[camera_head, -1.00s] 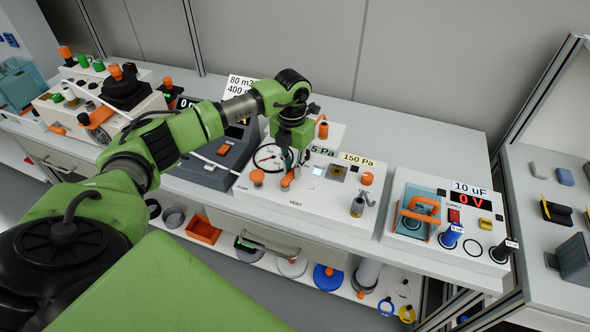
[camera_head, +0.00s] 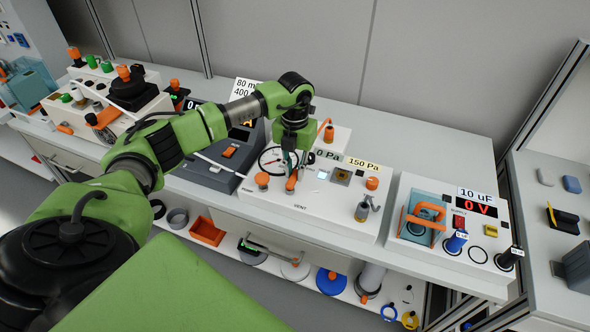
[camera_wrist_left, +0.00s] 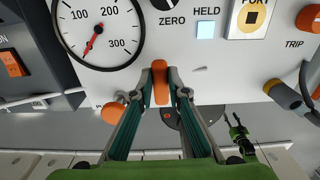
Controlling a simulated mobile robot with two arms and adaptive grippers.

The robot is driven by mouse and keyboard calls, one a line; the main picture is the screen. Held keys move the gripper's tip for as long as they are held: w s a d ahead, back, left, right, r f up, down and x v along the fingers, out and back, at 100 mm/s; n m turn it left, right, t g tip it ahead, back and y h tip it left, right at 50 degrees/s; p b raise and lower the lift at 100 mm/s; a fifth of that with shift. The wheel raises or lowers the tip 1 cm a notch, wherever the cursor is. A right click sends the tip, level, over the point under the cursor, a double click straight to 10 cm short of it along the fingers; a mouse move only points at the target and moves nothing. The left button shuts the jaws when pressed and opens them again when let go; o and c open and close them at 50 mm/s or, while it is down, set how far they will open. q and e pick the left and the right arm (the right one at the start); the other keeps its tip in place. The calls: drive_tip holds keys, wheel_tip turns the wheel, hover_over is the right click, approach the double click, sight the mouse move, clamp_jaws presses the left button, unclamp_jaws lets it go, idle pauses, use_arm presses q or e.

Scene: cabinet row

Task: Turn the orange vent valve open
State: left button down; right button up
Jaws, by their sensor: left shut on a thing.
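The orange vent valve (camera_head: 291,184) is a small bar handle on the white panel, above the word VENT. My left gripper (camera_head: 295,172) reaches down onto it from above. In the left wrist view both fingers close on the sides of the orange handle (camera_wrist_left: 160,84), which stands nearly upright in the picture. The round gauge (camera_wrist_left: 98,30) beside it has a red needle pointing down and left.
An orange knob (camera_head: 262,180) sits just left of the valve. A capacitor unit (camera_head: 455,225) stands further right. Open shelving with bins lies below the bench.

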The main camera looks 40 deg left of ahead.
sight(295, 173)
use_arm(q)
drive_tip(key=c, duration=2)
unclamp_jaws()
drive_tip(key=shift+o, duration=0.2)
wheel_tip(295, 173, up, 12)
